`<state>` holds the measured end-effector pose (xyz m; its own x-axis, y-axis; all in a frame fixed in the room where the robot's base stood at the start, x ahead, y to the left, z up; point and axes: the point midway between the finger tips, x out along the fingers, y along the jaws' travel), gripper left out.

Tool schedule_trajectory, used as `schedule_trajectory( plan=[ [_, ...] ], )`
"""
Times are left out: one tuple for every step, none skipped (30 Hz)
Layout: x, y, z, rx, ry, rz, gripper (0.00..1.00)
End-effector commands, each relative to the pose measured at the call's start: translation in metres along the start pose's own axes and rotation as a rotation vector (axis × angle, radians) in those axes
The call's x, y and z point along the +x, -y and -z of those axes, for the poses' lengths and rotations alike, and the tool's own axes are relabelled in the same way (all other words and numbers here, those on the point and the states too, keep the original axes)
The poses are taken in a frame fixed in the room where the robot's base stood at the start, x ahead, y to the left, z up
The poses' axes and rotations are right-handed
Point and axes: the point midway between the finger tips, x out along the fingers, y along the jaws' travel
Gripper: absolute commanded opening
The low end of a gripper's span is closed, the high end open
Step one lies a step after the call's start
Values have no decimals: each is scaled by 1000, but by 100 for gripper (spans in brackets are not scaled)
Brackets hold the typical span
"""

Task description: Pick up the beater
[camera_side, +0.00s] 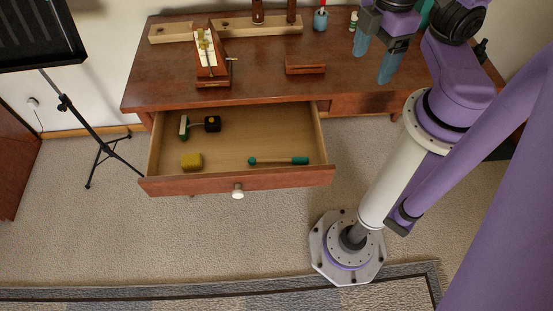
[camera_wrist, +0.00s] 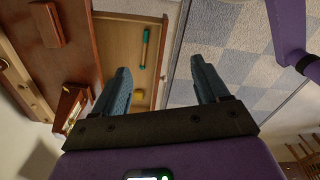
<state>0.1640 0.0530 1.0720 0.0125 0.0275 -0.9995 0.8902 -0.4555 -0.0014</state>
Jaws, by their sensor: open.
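The beater (camera_side: 278,160) is a short rod with a green head at its left end and a green sleeve at its right. It lies flat in the open drawer (camera_side: 170,186), near the front panel on the right side. In the wrist view the beater (camera_wrist: 144,48) shows beyond and between my fingers. My gripper (camera_side: 372,68) is open and empty, above the right part of the desk top, apart from the beater. In the wrist view both blue fingers of my gripper (camera_wrist: 160,65) are spread wide.
The drawer also holds a yellow block (camera_side: 191,161) and a green-and-black tool (camera_side: 207,124). On the desk (camera_side: 270,85) stand a metronome (camera_side: 208,58), a reddish wooden block (camera_side: 305,65) and a blue cup (camera_side: 320,20). A music stand (camera_side: 68,105) is at left.

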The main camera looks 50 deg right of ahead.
Motion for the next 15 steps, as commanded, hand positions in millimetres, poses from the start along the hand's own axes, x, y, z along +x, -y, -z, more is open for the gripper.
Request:
schedule_trajectory(
  plan=[
    [0, 0, 0, 0, 0, 0, 56],
    [0, 0, 0, 0, 0, 0, 55],
    [0, 0, 0, 0, 0, 0, 55],
    [0, 0, 0, 0, 0, 0, 55],
    [0, 0, 0, 0, 0, 0, 55],
    [0, 0, 0, 0, 0, 0, 55],
    [0, 0, 0, 0, 0, 0, 55],
    [0, 0, 0, 0, 0, 0, 55],
    [0, 0, 0, 1, 1, 0, 55],
    [0, 0, 0, 3, 2, 1, 55],
    [1, -1, 1, 8, 6, 3, 55],
    [2, -2, 2, 18, 13, 8, 55],
    [3, -2, 4, 28, 21, 14, 55],
    [4, -4, 5, 41, 30, 20, 55],
    [6, -5, 8, 64, 46, 32, 55]
  ],
)
